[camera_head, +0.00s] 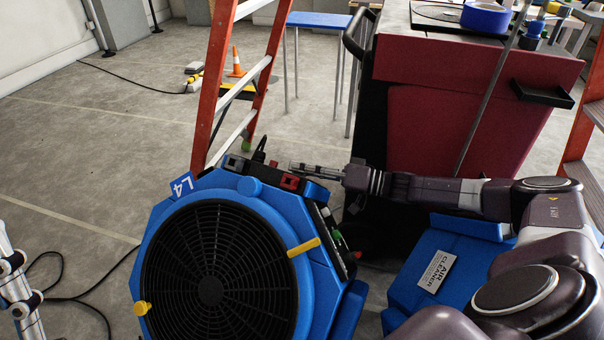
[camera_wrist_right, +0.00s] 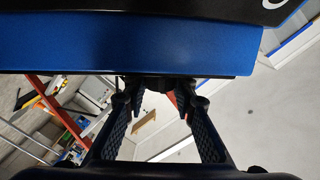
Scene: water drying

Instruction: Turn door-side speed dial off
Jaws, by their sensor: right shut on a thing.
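A blue fan unit (camera_head: 322,291) marked L4 stands on the floor with its round black grille (camera_head: 215,270) facing me. A dark control panel (camera_head: 330,222) with small red and green parts runs along its upper right edge. My right gripper (camera_head: 297,166) reaches in from the right, with its fingertips at the top of this panel, just above a red part (camera_head: 289,182). In the right wrist view, its two ridged fingers (camera_wrist_right: 154,97) meet the unit's blue edge (camera_wrist_right: 120,45). It is shut on the speed dial, which the fingers and edge mostly hide.
An orange ladder (camera_head: 214,85) stands close behind the fan. A dark red cabinet (camera_head: 455,130) stands behind my right arm. A blue air cleaner (camera_head: 467,262) lies below that arm. Cables (camera_head: 100,300) lie on the left floor, which is otherwise mostly clear.

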